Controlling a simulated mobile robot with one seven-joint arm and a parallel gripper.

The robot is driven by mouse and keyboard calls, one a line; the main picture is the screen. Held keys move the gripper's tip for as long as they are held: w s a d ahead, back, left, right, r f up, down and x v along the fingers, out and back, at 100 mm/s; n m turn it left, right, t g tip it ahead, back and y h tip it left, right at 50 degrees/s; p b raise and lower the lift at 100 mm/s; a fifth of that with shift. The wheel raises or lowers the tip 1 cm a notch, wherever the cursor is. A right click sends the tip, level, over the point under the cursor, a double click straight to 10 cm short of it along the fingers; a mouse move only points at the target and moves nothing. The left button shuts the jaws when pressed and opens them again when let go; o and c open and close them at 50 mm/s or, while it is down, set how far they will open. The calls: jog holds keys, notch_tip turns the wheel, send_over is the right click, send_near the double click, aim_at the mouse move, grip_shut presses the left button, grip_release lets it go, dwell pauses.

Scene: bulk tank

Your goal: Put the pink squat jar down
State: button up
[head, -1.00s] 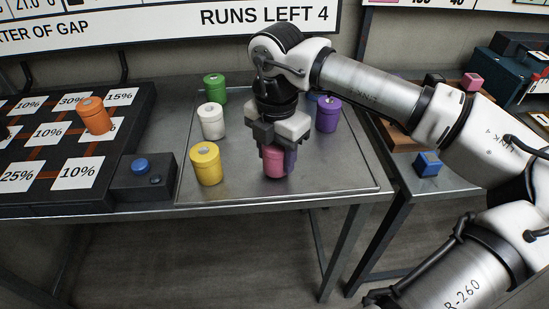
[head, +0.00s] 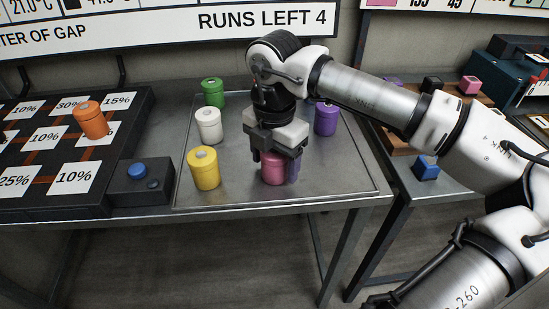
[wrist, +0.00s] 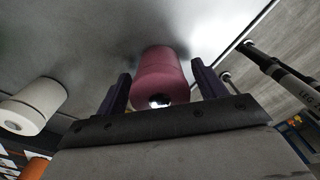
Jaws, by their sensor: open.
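The pink squat jar (head: 273,169) stands upright on the metal tray (head: 240,192) near its front edge. It also shows in the wrist view (wrist: 160,75), between the two dark fingers with gaps on both sides. My gripper (head: 277,172) is open around the jar from above, with its fingers beside the jar. In the wrist view my gripper (wrist: 160,92) holds nothing. The far side of the jar is hidden in the head view.
Yellow (head: 205,168), white (head: 208,126), green (head: 212,93) and purple (head: 326,118) jars stand on the same tray. An orange jar (head: 90,120) stands on the black percentage board (head: 30,190) at left. A button box (head: 142,184) sits between board and tray. Tray space right of the pink jar is clear.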

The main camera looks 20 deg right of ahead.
notch_tip(320, 180, up, 12)
jog(key=p, duration=0.6)
jog(key=shift+r+p, duration=0.1)
jog(key=shift+p, duration=0.25)
dwell(1.9)
